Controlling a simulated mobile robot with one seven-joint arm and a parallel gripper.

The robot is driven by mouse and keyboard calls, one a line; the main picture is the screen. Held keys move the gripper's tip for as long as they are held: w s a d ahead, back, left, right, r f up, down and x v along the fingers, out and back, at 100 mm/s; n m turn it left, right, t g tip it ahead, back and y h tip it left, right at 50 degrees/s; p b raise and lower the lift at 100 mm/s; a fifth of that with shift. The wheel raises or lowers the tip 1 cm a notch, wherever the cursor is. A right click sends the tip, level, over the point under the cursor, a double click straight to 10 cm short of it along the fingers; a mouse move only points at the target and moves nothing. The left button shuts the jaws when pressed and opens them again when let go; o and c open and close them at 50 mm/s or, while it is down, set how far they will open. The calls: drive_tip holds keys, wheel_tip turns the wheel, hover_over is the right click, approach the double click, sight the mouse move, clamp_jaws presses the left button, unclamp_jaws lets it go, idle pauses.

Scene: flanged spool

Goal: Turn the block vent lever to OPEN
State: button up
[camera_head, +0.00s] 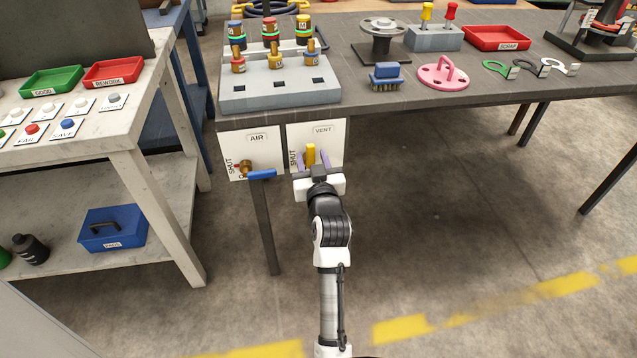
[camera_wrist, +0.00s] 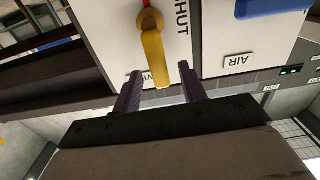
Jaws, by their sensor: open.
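The yellow vent lever (camera_head: 311,153) stands upright on the white VENT plate (camera_head: 334,142) at the front of the dark bench. It also shows in the wrist view (camera_wrist: 154,48), upside down there, with its orange pivot at the top and SHUT lettering beside it. My gripper (camera_head: 313,160) is in front of the plate, its fingers open. In the wrist view the two dark fingers (camera_wrist: 160,75) lie on either side of the lever's free end, with visible gaps. I see no contact. The lower part of the plate is hidden behind my gripper in the head view.
Left of it is the AIR plate (camera_head: 257,137) with a blue lever (camera_head: 262,175) pointing right, close to my gripper. Above, the bench (camera_head: 350,92) carries a grey valve block (camera_head: 280,97) and a brush (camera_head: 386,75). The floor to the right is clear.

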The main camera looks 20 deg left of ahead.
drive_tip(key=b+v, duration=0.1)
drive_tip(key=v, duration=1)
drive_tip(key=shift+w, duration=0.15)
